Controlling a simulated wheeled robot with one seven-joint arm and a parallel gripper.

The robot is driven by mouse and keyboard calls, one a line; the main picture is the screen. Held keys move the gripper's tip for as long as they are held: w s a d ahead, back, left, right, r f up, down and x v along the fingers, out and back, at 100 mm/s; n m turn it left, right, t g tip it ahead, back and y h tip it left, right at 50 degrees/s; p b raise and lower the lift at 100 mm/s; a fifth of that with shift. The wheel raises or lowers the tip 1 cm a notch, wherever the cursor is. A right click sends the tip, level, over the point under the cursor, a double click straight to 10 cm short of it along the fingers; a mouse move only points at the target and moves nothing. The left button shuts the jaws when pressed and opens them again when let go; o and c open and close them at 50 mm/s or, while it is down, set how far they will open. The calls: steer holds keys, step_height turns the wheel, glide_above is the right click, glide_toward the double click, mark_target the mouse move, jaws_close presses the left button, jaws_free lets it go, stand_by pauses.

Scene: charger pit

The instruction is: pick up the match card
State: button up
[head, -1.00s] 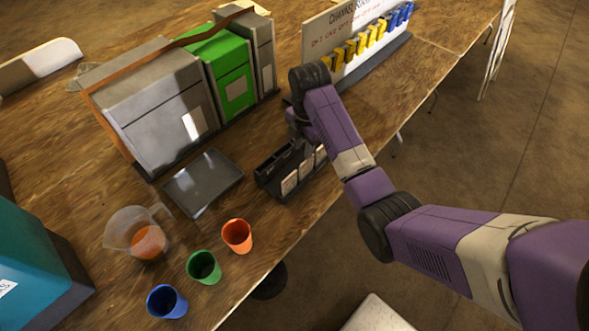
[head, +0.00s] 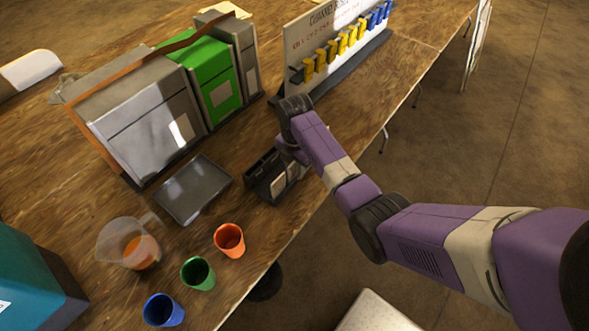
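A black rack (head: 262,166) stands near the table's front edge and holds pale cards (head: 278,186) in its front side. I cannot read the cards, so I cannot tell which one is the match card. My gripper (head: 287,149) is down at the right part of the rack, below my dark wrist joint. My wrist and purple forearm cover most of it and the rack's right end. I cannot tell whether its fingers are open or shut, or whether they touch a card.
A grey tray (head: 194,190) lies left of the rack. Orange (head: 229,240), green (head: 198,273) and blue (head: 163,310) cups and a clear jug (head: 128,244) stand in front. Grey and green boxes (head: 213,88) and a channel board (head: 340,50) with coloured clips stand behind.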

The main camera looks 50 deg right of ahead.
jaws_close()
steer(key=shift+r, duration=0.1)
stand_by(0.3)
step_height(320, 180, up, 20)
steer(key=p, duration=0.3)
steer(key=shift+p, duration=0.3)
